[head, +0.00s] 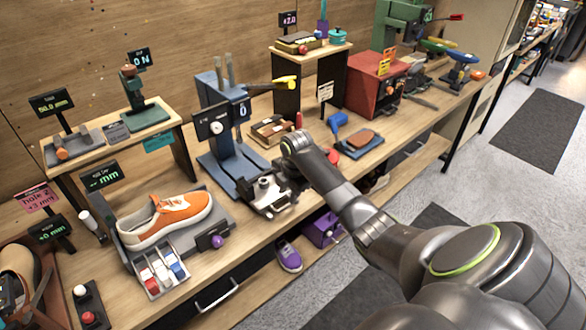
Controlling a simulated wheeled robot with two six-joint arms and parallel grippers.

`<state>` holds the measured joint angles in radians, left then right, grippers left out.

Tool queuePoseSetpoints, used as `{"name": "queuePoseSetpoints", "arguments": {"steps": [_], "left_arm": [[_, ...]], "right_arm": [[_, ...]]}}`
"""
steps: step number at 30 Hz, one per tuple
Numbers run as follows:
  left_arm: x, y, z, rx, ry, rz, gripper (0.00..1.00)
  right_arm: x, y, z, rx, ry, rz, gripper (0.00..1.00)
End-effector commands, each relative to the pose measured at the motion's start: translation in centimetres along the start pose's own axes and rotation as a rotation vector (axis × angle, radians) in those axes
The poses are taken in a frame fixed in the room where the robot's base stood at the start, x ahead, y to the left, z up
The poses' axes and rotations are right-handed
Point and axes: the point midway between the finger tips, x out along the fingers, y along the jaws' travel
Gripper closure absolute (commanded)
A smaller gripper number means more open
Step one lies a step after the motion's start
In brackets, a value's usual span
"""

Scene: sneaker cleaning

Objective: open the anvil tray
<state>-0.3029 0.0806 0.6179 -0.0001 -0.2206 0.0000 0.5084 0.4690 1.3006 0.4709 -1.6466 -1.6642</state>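A blue press (222,120) with a small display stands at the middle of the bench. Its blue base (226,176) reaches toward the bench's front edge. I cannot make out the anvil tray for certain; it may be the low part at the front of this base, partly hidden by my gripper. My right gripper (270,207) points down at the front right of the base, close to the bench edge. Its fingers are small and dark against the clutter, so I cannot tell whether they are open, or touching anything. My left gripper is out of view.
An orange sneaker (170,217) lies on a grey stand to the left. A blue tray with a brown block (361,140) and a red box (374,88) stand to the right. Below are a purple shoe (289,254) and a drawer handle (217,296).

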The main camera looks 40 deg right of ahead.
Motion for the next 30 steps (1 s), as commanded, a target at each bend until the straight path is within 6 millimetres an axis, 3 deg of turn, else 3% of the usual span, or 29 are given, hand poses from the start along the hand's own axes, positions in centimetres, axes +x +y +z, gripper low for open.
{"name": "queuePoseSetpoints", "arguments": {"steps": [9,15,21,30], "left_arm": [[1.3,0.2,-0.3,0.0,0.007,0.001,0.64],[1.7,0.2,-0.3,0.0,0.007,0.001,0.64],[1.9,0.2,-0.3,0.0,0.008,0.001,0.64],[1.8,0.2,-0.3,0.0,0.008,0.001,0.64]], "right_arm": [[-7.4,0.1,0.1,-0.001,-0.004,0.005,0.67],[-10.7,0.0,0.1,0.0,-0.002,0.002,0.67],[-12.0,-0.1,0.1,0.001,-0.001,-0.001,0.67],[-12.1,-0.1,0.0,0.001,0.0,-0.001,0.67]]}}
